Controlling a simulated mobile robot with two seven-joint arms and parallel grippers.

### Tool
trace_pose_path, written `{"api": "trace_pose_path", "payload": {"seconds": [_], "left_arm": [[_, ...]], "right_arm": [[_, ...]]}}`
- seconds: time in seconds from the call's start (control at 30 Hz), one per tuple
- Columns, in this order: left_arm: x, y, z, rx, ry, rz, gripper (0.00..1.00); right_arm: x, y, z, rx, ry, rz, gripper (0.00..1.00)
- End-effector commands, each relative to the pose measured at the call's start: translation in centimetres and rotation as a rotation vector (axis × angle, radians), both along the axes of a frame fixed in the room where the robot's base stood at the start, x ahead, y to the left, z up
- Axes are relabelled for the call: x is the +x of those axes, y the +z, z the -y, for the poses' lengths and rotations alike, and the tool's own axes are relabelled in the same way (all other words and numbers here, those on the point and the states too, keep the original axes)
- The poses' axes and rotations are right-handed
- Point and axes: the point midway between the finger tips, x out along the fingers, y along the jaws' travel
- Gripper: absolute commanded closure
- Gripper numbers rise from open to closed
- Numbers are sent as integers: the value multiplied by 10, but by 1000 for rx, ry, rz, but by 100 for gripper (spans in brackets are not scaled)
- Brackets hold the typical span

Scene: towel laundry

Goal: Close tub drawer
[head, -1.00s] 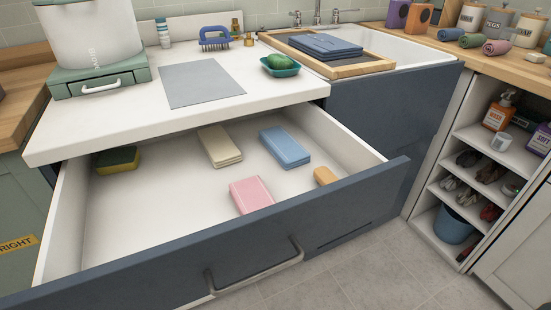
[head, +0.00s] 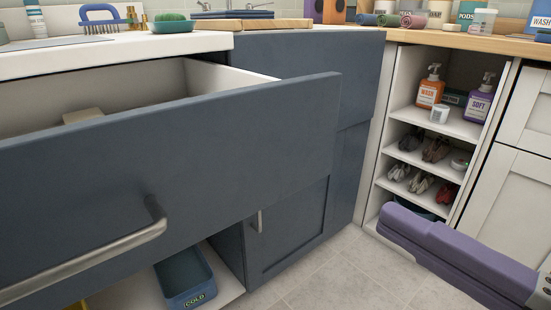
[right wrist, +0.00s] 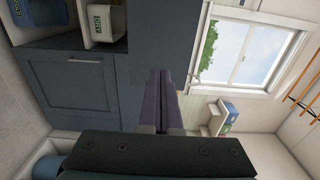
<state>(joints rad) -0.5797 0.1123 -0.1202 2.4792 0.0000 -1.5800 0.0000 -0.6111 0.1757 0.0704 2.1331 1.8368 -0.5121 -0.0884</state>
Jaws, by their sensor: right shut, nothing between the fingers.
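The drawer, with a wide blue-grey front (head: 215,150), stands pulled out from under the white counter in the head view. Its bar handle (head: 100,262) crosses the lower left of the front. A cream block (head: 82,116) shows inside, mostly hidden by the front; the rest of the contents is hidden. My right gripper (head: 388,214), with purple fingers, is right of the drawer front and apart from it in the picture, over the floor before the open shelves. In the right wrist view its fingers (right wrist: 163,95) are together and empty. My left gripper is out of view.
Below the drawer are a blue bin marked COLD (head: 185,278) and a closed cabinet door (head: 290,232). Open shelves (head: 455,128) with bottles and shoes stand at the right. The tiled floor (head: 345,270) between is clear.

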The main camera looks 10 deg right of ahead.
Motion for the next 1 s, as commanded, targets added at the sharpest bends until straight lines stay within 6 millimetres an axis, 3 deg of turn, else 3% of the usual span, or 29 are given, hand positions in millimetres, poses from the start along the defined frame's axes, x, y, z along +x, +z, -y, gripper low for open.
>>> {"api": "trace_pose_path", "payload": {"seconds": [0.3,0.6,1.0], "left_arm": [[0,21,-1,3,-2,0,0],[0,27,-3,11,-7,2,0],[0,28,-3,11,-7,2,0]], "right_arm": [[54,6,-34,-3,4,5,100],[99,3,-61,-4,4,3,100],[111,2,-69,-4,4,3,100]]}}
